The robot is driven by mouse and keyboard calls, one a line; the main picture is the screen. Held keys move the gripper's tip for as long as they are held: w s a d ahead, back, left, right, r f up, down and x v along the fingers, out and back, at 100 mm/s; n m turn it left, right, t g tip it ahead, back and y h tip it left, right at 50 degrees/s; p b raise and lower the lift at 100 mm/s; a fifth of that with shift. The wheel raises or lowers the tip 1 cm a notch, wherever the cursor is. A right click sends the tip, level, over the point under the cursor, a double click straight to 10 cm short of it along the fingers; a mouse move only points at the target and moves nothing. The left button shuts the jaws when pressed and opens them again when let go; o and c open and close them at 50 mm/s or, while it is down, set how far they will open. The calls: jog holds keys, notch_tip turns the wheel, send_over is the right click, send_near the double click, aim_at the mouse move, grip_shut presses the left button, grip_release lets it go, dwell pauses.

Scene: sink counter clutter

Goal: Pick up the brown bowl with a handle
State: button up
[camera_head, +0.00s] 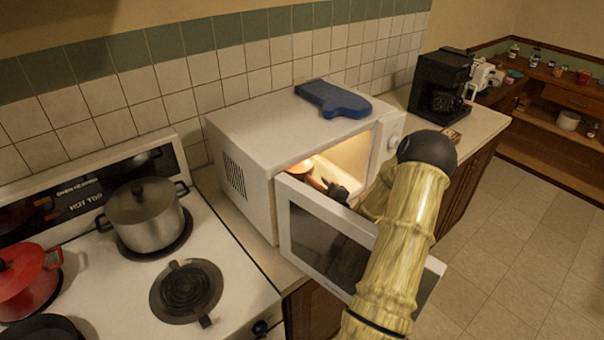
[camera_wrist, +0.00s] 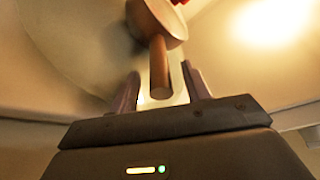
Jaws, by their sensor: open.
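The brown bowl with a handle (camera_head: 304,167) is inside the open, lit microwave and shows only in part past the door. In the wrist view the bowl (camera_wrist: 165,20) is at the top, its handle (camera_wrist: 159,68) pointing toward my gripper (camera_wrist: 160,90). My gripper (camera_head: 334,189) is open inside the microwave opening, with the handle's end between its fingers. I cannot tell whether either finger touches the handle.
The white microwave (camera_head: 245,140) has its door (camera_head: 335,240) swung open beside my arm. A blue oven mitt (camera_head: 333,99) lies on top. A stove with a steel pot (camera_head: 147,218) is at left. A black coffee machine (camera_head: 440,85) stands at right.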

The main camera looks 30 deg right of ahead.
dwell(0.4)
jog(key=shift+r, duration=0.1)
grip_shut()
jog(key=shift+s+d+r, duration=0.3)
jog(key=shift+r, duration=0.05)
jog(key=s+d+r+b, duration=0.1)
jog(key=s+d+r, duration=0.5)
jog(key=s, duration=0.5)
jog(key=shift+s+d+r+b, duration=0.2)
jog(key=shift+d+r+b, duration=0.15)
jog(key=shift+r, duration=0.3)
